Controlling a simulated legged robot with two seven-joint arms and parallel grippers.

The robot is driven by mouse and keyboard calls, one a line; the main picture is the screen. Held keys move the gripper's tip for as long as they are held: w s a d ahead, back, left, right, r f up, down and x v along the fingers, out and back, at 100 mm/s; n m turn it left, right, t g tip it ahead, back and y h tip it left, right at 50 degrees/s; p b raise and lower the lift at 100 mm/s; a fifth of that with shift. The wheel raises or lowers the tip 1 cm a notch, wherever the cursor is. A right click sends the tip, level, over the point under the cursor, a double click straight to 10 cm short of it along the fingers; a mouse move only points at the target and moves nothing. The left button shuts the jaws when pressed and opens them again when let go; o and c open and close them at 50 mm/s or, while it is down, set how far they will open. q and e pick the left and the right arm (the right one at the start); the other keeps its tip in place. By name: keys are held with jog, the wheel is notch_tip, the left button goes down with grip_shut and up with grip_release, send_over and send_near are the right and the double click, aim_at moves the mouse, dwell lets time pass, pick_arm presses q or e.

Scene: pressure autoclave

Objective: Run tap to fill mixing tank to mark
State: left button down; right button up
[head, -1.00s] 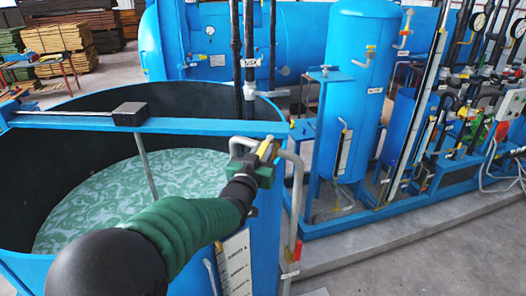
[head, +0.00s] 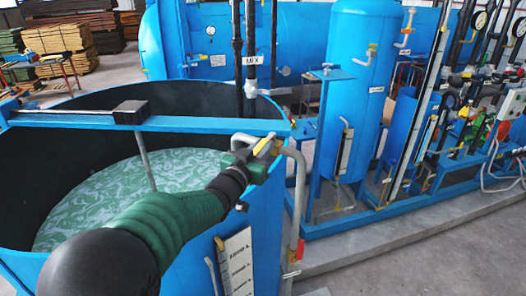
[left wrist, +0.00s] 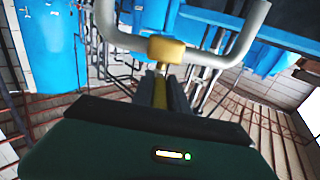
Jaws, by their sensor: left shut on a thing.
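The mixing tank (head: 60,135) is a large open blue tank at the left of the head view, with pale green, swirling liquid (head: 130,195) inside. A grey tap pipe (head: 299,190) bends over at the tank's right rim. My left gripper (head: 262,148) is at this tap, shut on its yellow lever. In the left wrist view, the lever (left wrist: 160,92) runs between the fingers up to the yellow tap body (left wrist: 166,49) on the grey pipe (left wrist: 110,28). A white marked scale (head: 237,262) is on the tank's outside; its writing is too small to read. My right gripper is out of view.
A blue beam (head: 200,126) crosses the tank top, carrying a black block (head: 131,112). Black pipes with a "MIX" label (head: 251,61) stand behind. A blue upright vessel (head: 360,85) and several valves and gauges stand right. Bare floor (head: 410,255) lies at the lower right.

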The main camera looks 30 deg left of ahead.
pick_arm(q)
jog(key=a+m+h+p, duration=0.1)
jog(key=h, duration=0.1)
jog(key=a+m+h+p, duration=0.1)
jog(key=shift+r+h+p, duration=0.1)
jog(key=shift+h+p, duration=0.3)
jog(key=shift+a+f+m+h+p, duration=0.1)
jog(key=shift+f+m+h+p, duration=0.15)
jog(key=shift+m+h, duration=0.75)
jog(key=c, duration=1.5)
grip_release()
jog(key=shift+w, duration=0.1)
jog(key=shift+o, duration=1)
jog(key=shift+w, duration=0.15)
jog(key=shift+w+a+f, duration=0.1)
jog(key=shift+w+a, duration=0.05)
jog(key=shift+a, duration=0.05)
